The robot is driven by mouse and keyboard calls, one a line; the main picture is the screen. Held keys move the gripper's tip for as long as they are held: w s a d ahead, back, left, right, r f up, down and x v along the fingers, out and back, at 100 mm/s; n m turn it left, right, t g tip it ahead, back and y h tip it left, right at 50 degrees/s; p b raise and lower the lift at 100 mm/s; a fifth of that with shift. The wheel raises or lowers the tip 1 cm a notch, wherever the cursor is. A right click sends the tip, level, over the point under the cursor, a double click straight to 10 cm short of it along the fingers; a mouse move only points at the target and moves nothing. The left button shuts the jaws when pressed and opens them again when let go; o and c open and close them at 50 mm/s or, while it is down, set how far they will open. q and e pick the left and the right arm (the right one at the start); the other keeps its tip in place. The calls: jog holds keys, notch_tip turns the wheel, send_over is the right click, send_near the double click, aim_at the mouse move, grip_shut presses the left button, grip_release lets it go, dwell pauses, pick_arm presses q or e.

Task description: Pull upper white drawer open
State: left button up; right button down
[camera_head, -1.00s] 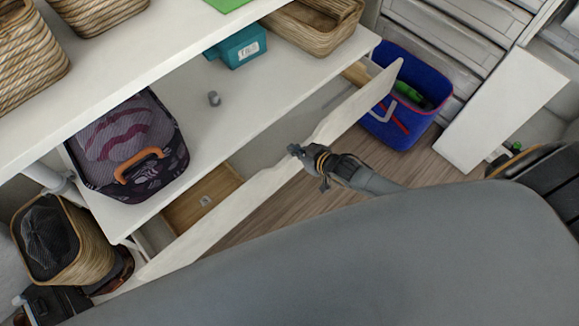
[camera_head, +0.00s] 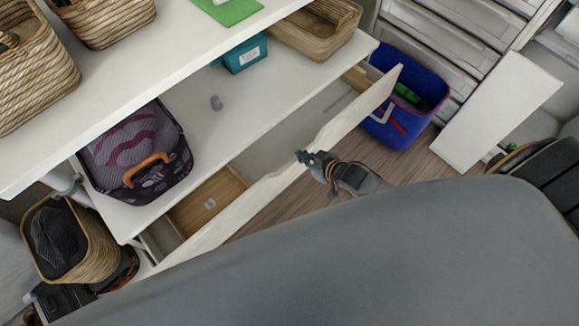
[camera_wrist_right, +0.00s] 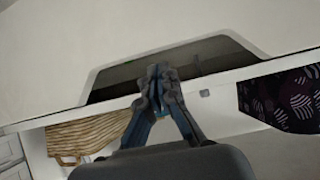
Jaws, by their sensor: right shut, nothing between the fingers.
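The upper white drawer stands partly open below the white shelf top in the head view; its long white front panel (camera_head: 255,203) has a shallow cutout in its upper edge. A wooden tray (camera_head: 207,200) lies inside the drawer. My right gripper (camera_head: 303,157) is at the panel's upper edge, near the cutout, its fingers together and empty. In the right wrist view the closed fingertips (camera_wrist_right: 159,72) overlap the dark cutout in the white panel (camera_wrist_right: 45,60). Whether they touch the panel is unclear. My left gripper is not seen.
A patterned bag (camera_head: 135,155) with an orange handle and a teal box (camera_head: 245,54) sit on the shelf. A blue bin (camera_head: 410,117) stands on the floor beyond the drawer's right end. A wicker basket (camera_head: 95,240) is at the lower left. Wooden floor shows before the drawer.

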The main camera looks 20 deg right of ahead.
jog(key=p+v, duration=0.3)
jog(key=v, duration=0.1)
jog(key=shift+w, duration=0.1)
dwell(0.6)
jog(key=s+d+f+m+g+h+p, duration=0.1)
jog(key=s+d+f+g+h, duration=0.1)
jog(key=s+f, duration=0.5)
jog(key=s+d+f+g+h+p, duration=0.1)
jog(key=s+d+f+g+p, duration=0.15)
jog(key=s+f, duration=0.45)
jog(key=s+a+f+g, duration=0.2)
jog(key=s+f, duration=0.1)
jog(key=s, duration=0.7)
jog(key=s+a+f+g, duration=0.2)
jog(key=s+f+g, duration=0.1)
jog(key=s, duration=0.7)
jog(key=shift+s+a+f+m+h, duration=0.25)
jog(key=shift+f+m+h, duration=0.05)
jog(key=shift+h, duration=0.1)
